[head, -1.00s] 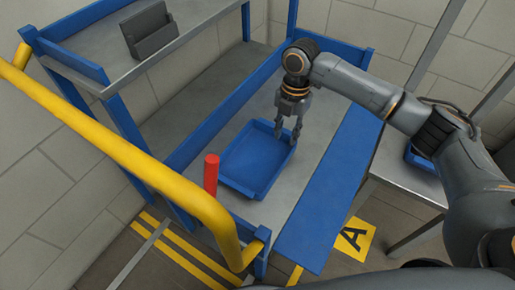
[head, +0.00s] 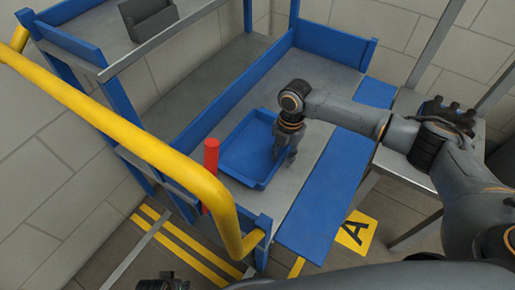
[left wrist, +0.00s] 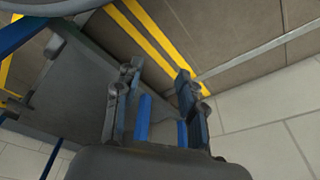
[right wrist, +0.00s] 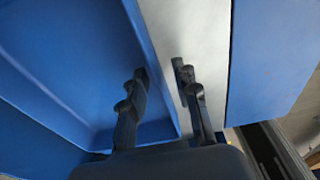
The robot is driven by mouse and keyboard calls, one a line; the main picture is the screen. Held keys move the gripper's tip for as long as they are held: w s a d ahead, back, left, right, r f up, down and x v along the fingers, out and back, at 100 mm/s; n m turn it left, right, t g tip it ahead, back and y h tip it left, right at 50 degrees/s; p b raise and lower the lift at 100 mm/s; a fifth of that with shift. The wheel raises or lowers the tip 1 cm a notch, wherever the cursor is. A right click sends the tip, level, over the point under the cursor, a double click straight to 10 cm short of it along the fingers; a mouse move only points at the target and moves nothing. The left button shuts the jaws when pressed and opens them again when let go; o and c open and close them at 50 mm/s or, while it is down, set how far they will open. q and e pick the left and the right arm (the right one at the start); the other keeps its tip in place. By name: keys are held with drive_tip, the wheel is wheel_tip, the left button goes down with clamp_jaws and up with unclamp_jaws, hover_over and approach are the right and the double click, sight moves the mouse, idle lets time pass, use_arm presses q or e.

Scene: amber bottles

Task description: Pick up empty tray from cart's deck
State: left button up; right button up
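The empty blue tray (head: 246,148) lies flat on the grey deck (head: 311,150) of the cart. My right gripper (head: 285,158) points down at the tray's right wall in the head view. In the right wrist view its fingers (right wrist: 160,72) are apart, with the tray wall (right wrist: 158,62) between them: one finger is over the inside of the tray, the other outside over the deck. I cannot tell whether they touch the wall. My left gripper (left wrist: 158,78) is open and empty in the left wrist view, away from the tray; only a bit shows at the head view's bottom edge.
A yellow rail (head: 130,128) and a red post (head: 211,165) stand at the cart's near left. A blue panel (head: 328,195) borders the deck's right side. An upper shelf (head: 100,25) holds a dark grey holder (head: 150,17). Free deck lies beyond the tray.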

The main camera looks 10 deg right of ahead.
clamp_jaws()
drive_tip(key=shift+r, duration=0.1)
